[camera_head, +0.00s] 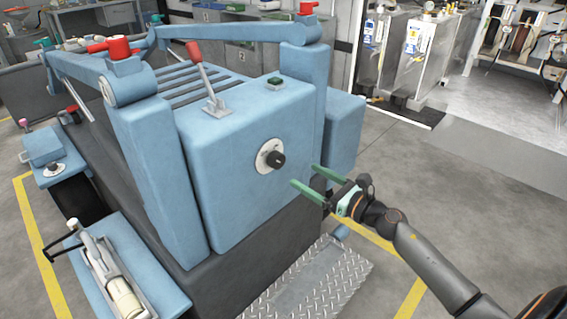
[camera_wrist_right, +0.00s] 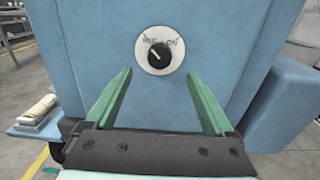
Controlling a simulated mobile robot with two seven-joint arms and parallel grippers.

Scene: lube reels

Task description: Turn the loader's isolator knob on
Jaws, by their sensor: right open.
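The isolator knob (camera_head: 278,160) is a black knob on a round pale plate, on the front face of the blue loader (camera_head: 235,185). In the right wrist view the knob (camera_wrist_right: 159,55) sits above and between my fingers, its pointer line tilted to the upper left. The plate (camera_wrist_right: 174,62) bears lettering on its left and right sides, too small to read surely. My right gripper (camera_head: 308,182) has its green fingers apart and empty, to the right of and below the knob, not touching it. It also shows in the right wrist view (camera_wrist_right: 158,88). My left gripper is out of view.
A red-handled lever (camera_head: 200,68) and a green button (camera_head: 275,82) are on the loader's top. A diamond-plate step (camera_head: 318,285) lies below its front. A blue side box (camera_head: 343,135) stands right of the face. Grey floor is free at the right.

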